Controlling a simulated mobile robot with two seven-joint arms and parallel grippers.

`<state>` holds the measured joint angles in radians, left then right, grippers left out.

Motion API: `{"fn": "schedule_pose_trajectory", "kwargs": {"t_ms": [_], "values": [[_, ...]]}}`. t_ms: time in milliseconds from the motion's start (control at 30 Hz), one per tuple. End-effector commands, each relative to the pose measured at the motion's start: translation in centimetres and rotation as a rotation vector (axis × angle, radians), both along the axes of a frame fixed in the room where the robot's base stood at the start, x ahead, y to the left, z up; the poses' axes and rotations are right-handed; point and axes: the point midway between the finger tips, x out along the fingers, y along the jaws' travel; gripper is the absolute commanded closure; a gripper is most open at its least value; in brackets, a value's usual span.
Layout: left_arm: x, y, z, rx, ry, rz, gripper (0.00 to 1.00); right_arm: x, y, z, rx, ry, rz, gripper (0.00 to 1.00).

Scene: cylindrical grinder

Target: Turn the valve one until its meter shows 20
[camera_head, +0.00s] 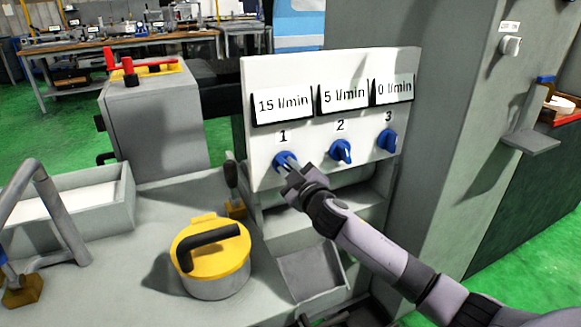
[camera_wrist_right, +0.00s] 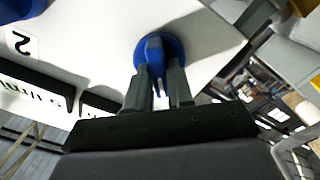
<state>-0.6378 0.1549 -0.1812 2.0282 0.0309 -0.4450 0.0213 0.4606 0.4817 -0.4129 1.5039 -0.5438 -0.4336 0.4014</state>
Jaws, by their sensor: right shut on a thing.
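A white panel (camera_head: 262,72) carries three blue valves under three meters. Valve one (camera_head: 284,160) is at the left, and its meter (camera_head: 283,104) reads 15 l/min. My right gripper (camera_head: 290,170) reaches up to valve one from the lower right and covers part of it. In the right wrist view the fingers (camera_wrist_right: 159,88) are shut on the blue handle of valve one (camera_wrist_right: 155,52), one on each side. My left gripper is out of view.
Valve two (camera_head: 341,152) sits under a 5 l/min meter (camera_head: 343,96), and valve three (camera_head: 387,140) under a 0 l/min meter (camera_head: 393,89). A yellow-lidded pot (camera_head: 212,262) stands on the grey machine bed at lower left. A grey column (camera_head: 455,130) rises at right.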

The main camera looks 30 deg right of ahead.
Motion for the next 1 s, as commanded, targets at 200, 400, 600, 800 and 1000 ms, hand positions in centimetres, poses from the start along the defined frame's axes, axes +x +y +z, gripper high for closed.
{"fn": "schedule_pose_trajectory", "kwargs": {"t_ms": [200,400,600,800,1000], "values": [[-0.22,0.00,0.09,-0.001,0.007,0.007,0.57,-0.02,0.03,-0.08,-0.141,0.010,-0.001,1.00],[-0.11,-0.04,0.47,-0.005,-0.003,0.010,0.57,-0.02,0.03,-0.17,-0.230,0.016,-0.001,1.00],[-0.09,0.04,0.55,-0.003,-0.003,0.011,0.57,-0.02,0.04,-0.23,-0.270,0.018,-0.001,1.00],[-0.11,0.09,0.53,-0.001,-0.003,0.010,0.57,-0.02,0.04,-0.26,-0.277,0.019,-0.001,1.00],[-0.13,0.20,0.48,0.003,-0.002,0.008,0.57,-0.02,0.04,-0.27,-0.276,0.019,-0.001,1.00]]}}
